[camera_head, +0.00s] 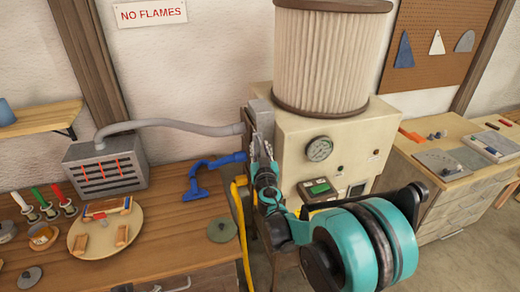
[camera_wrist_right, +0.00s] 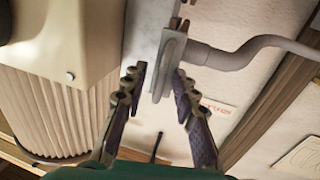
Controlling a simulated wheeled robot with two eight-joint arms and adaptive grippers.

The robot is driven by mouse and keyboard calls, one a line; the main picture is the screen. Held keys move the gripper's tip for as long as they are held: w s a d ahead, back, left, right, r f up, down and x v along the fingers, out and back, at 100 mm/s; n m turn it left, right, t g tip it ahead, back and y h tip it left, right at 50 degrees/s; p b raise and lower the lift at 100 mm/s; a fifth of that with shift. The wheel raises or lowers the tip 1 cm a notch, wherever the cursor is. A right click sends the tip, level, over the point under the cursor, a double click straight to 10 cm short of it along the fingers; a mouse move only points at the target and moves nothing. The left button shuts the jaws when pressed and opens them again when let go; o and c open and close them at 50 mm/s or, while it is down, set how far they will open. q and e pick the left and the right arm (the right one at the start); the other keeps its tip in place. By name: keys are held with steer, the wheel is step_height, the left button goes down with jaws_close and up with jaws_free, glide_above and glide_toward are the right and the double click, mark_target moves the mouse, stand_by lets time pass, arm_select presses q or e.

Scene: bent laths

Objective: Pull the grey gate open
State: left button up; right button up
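The grey gate (camera_wrist_right: 171,62) shows in the wrist view as a thin rounded plate at the grey hose's end, beside a pale metal box. In the head view the grey metal fitting (camera_head: 260,117) is on the left side of the beige machine; the gate there is partly hidden by my gripper. My right gripper (camera_head: 262,148) is at this fitting. In the wrist view its two fingers (camera_wrist_right: 159,75) are apart, one on each side of the gate's lower end. I cannot tell whether either finger touches it. My left gripper is out of view.
The beige machine (camera_head: 350,140) carries a large pleated filter (camera_head: 328,60). A grey hose (camera_head: 170,124) runs left to a slotted box (camera_head: 105,165).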

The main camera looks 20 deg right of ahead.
jaws_close()
steer(key=s, duration=0.6)
steer(key=shift+s+d+b, duration=0.15)
steer(key=shift+s+b, duration=0.2)
steer(key=shift+s, duration=0.05)
jaws_free()
